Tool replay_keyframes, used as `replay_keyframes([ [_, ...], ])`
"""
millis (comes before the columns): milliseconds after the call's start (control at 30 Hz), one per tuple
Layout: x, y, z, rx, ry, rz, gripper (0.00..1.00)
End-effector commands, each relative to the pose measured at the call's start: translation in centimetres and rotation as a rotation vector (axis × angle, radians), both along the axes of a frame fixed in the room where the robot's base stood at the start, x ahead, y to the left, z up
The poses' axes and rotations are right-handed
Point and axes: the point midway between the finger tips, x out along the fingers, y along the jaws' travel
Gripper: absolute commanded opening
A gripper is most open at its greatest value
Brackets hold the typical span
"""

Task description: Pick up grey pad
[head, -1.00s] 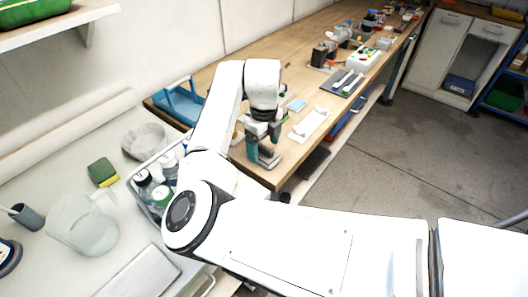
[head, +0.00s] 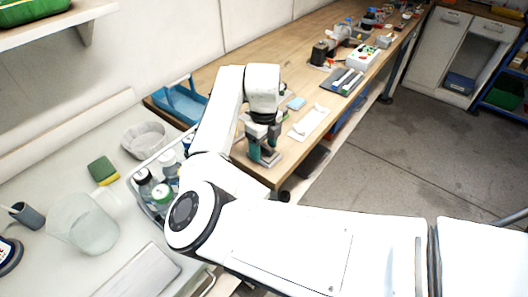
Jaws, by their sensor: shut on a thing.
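My gripper (head: 263,158) has teal fingers and points down at the near end of the wooden bench. It is shut on a small grey piece, which looks like the grey pad (head: 267,154). The fingers cover most of it, so its outline is hard to make out. I cannot tell whether it still touches the bench top.
A white tray (head: 309,123) and a small blue pad (head: 296,103) lie right of my gripper. A dark mat (head: 336,86) with white tools is farther back. A wire basket of bottles (head: 143,176) and a green-yellow sponge (head: 102,170) are at left.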

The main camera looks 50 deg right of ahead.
Motion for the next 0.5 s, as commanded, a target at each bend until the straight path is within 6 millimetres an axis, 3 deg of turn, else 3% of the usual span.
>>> replay_keyframes([
  [267, 0.0, 0.0, 0.5, -0.001, -0.001, 0.000, 0.35],
  [500, 0.0, -0.1, 3.3, -0.001, -0.003, -0.003, 0.35],
])
